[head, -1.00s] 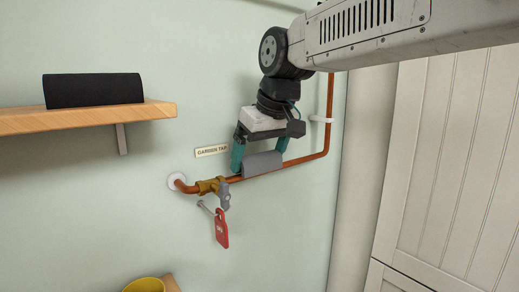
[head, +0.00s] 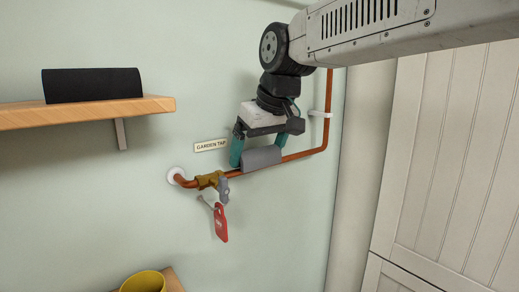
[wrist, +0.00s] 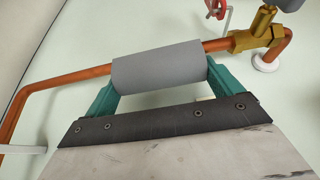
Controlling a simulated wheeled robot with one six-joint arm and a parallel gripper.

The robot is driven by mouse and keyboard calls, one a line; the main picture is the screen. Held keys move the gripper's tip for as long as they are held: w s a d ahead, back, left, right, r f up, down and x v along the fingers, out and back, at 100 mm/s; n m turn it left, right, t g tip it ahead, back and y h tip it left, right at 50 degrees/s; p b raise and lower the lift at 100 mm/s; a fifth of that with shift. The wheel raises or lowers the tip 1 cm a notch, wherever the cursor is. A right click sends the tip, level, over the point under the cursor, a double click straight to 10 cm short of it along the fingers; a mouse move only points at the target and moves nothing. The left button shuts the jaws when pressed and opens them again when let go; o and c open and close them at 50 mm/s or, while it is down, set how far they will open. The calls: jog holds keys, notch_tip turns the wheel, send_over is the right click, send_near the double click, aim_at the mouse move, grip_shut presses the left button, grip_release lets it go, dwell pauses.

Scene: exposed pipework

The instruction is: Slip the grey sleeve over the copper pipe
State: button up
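The grey sleeve (head: 261,158) lies along the level run of the copper pipe (head: 300,154), to the right of the brass valve. In the wrist view the sleeve (wrist: 158,65) has copper pipe (wrist: 70,78) showing beyond both its ends, nearer its wall-side edge. I cannot tell whether it is fully around the pipe or only against it. My gripper (head: 259,151) has one teal finger at each end of the sleeve, apparently touching. In the wrist view my gripper (wrist: 163,88) spans its length. The sleeve's wall side is hidden.
A brass valve (head: 208,181) with a grey handle and a red tag (head: 220,222) sits left of the sleeve. A pipe clip (head: 320,114) holds the upright pipe. A wooden shelf (head: 60,114) is at left, a yellow pot (head: 143,282) below, a white cupboard (head: 450,150) at right.

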jog(key=shift+s+d+f+g, duration=0.2)
jog(key=shift+f+g, duration=0.1)
jog(key=shift+f, duration=0.15)
jog(key=v, duration=0.8)
jog(key=shift+a+r, duration=0.25)
jog(key=shift+r, duration=0.05)
